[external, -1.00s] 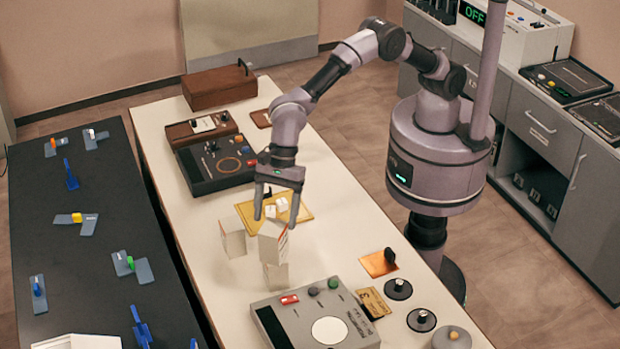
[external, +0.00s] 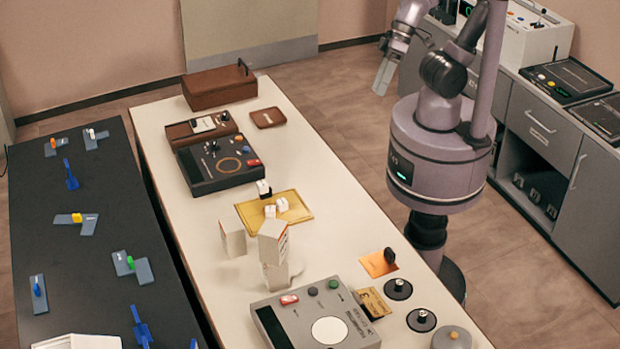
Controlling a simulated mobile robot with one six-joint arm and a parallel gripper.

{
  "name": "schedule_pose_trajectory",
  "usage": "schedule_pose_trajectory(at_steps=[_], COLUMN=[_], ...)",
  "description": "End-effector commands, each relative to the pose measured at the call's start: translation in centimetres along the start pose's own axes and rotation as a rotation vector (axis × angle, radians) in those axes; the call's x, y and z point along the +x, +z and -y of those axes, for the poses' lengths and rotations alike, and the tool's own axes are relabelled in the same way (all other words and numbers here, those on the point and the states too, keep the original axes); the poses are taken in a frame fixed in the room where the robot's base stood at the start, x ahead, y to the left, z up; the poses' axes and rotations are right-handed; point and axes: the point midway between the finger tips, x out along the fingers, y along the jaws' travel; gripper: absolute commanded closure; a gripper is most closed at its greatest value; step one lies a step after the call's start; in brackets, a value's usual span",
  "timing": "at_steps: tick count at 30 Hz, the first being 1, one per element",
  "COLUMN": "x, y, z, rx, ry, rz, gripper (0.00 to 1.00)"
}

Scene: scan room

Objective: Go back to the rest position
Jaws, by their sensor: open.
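My gripper (external: 382,78) is raised at the upper right of the external view, beyond the white table's (external: 345,210) right edge and over the floor. It is open, with nothing seen between its fingers, and points down. My arm is folded back close to my column. White boxes stand on the table's middle, one upright at the left (external: 232,237) and another (external: 273,242) at the right resting on a lower block (external: 275,276). My gripper is well apart from all of them.
A yellow tray (external: 300,210) with small white blocks lies behind the boxes. A dark console (external: 218,165) and a brown case (external: 220,87) stand at the back. A grey device (external: 270,300) stands in front. A cabinet (external: 540,125) is at right. Floor left of my gripper is clear.

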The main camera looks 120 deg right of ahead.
Motion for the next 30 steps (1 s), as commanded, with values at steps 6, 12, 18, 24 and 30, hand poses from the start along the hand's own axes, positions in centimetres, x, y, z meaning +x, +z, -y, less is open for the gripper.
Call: schedule_pose_trajectory(at_steps=[6, 12, 18, 24, 30], x=[0.0, 0.5, 6.1, 6.5, 6.5], y=[2.0, 2.2, 4.3, 4.5, 4.5], z=[-1.7, -1.9, -4.3, -4.5, -4.5], rx=[-0.127, -0.124, -0.123, -0.123, -0.123], ry=[0.003, 0.002, 0.002, 0.002, 0.002], rz=[-0.015, -0.014, -0.014, -0.014, -0.014], gripper=[0.29, 0.29, 0.29, 0.29, 0.29])
